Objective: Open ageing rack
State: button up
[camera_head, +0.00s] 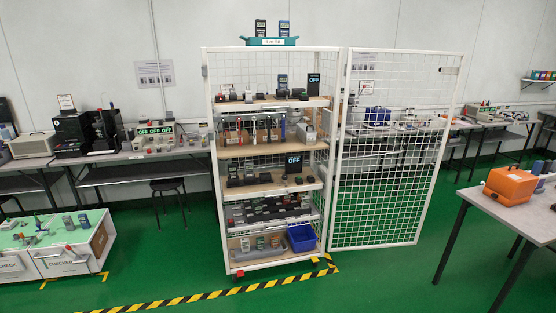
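The ageing rack (209,150) is a tall white cage with mesh sides, standing in the middle of the view. Its mesh door (392,185) is swung wide open to the right, hinged at the rack's right front post. The shelves are exposed and hold several handheld testers (268,205), chargers and small dark displays reading OFF (293,160). A blue bin (302,237) sits at the right of the bottom shelf. A teal tray (269,41) labelled Lot 12 with two testers stands on top. My gripper is not in view.
Yellow-black floor tape (210,295) runs in front of the rack. A low white cabinet (75,262) stands at the left. A grey table (515,215) with an orange case (510,186) is at the right. Green floor in front is clear.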

aim_at(241, 217)
jog(key=i+l, duration=0.1)
jog(key=i, duration=1.75)
jog(key=i+u, duration=0.35)
jog(key=i, duration=0.15)
jog(key=i+l+u, duration=0.3)
jog(key=i, duration=0.15)
jog(key=i+l+u, duration=0.35)
jog(key=i, duration=0.15)
jog(key=j, duration=0.1)
